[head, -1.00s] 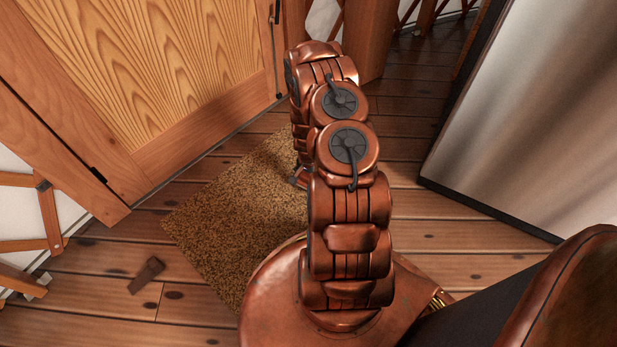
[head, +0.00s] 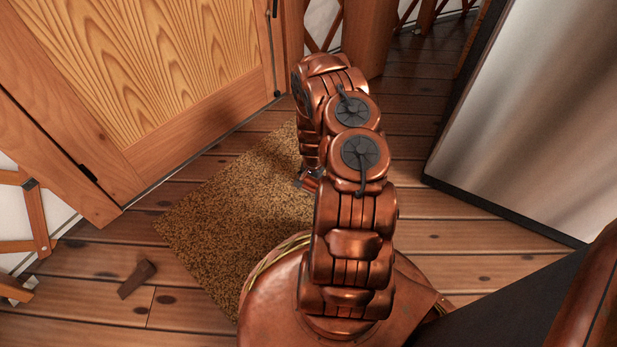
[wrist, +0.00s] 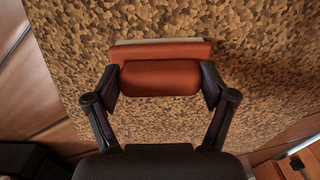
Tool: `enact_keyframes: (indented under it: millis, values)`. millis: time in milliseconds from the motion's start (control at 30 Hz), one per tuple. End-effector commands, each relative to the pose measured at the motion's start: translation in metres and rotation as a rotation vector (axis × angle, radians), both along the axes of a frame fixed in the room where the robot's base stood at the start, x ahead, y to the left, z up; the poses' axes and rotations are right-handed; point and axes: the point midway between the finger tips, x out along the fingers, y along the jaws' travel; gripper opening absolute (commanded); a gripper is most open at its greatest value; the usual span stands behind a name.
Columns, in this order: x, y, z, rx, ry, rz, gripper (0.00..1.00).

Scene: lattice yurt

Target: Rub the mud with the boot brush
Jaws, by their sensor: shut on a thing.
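The boot brush (wrist: 160,78) is a reddish-brown block with a pale strip along its far edge. In the wrist view my gripper (wrist: 160,85) is shut on it, one finger at each end. The brush is over the speckled brown doormat (wrist: 70,40); I cannot tell whether it touches it. In the head view my gripper (head: 309,180) is low over the right part of the mat (head: 220,210), mostly hidden behind my arm, and the brush cannot be made out. I cannot pick out any mud against the mat's mottled pattern.
A wooden door (head: 150,80) stands behind the mat at the left. A small brown wedge-like piece (head: 136,280) lies on the plank floor left of the mat. A pale, smooth-sided cabinet (head: 520,130) stands at the right. Bare planks lie between mat and cabinet.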

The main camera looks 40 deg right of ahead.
Motion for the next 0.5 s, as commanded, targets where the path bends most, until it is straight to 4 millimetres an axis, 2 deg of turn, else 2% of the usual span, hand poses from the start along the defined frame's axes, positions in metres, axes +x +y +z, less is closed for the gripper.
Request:
enact_keyframes:
  millis: [300, 500]
  values:
    - [-0.001, -0.016, -0.001, 0.0, -0.001, -0.001, 0.55]
    - [-0.001, -0.003, -0.002, 0.003, 0.002, -0.002, 0.55]
